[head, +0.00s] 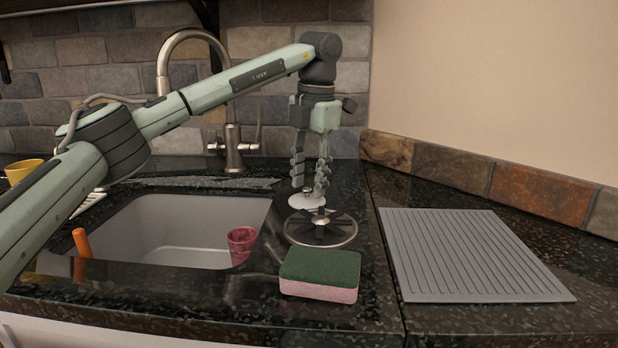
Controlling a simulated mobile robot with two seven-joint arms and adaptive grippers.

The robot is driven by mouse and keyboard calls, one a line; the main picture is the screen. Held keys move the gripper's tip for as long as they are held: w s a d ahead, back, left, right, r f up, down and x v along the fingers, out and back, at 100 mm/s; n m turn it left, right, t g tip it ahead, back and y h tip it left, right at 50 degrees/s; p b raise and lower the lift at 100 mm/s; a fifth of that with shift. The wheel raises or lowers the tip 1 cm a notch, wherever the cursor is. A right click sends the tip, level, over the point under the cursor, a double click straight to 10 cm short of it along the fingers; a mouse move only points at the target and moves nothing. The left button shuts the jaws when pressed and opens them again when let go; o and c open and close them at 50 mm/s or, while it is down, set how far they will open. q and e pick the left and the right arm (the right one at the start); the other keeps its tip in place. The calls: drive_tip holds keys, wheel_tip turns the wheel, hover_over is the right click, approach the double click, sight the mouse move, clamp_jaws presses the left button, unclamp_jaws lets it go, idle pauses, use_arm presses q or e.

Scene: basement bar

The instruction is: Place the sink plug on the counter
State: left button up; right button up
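The sink plug (305,202), a pale grey disc with a small knob on top, is on the dark counter (348,195) right of the sink, just behind a round spoked metal rack. My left gripper (310,190) points straight down over the plug. Its fingers stand apart, one nearer and one farther, with the knob between them. The nearer finger overlaps the disc's right edge. Contact with the knob is too small to make out. My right gripper is not in view.
The spoked rack (333,243) and a green and pink sponge (320,270) stand in front. The sink (165,225) has a red cup (242,244) at its right. A grey ribbed mat (465,255) lies right. A tall faucet (234,150) stands behind the sink.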

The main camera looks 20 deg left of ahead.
sight(312, 200)
use_arm(q)
wheel_tip(312, 200, up, 8)
drive_tip(key=shift+s+d+f, duration=0.15)
drive_tip(key=shift+d+f, duration=0.05)
drive_tip(key=shift+d, duration=0.15)
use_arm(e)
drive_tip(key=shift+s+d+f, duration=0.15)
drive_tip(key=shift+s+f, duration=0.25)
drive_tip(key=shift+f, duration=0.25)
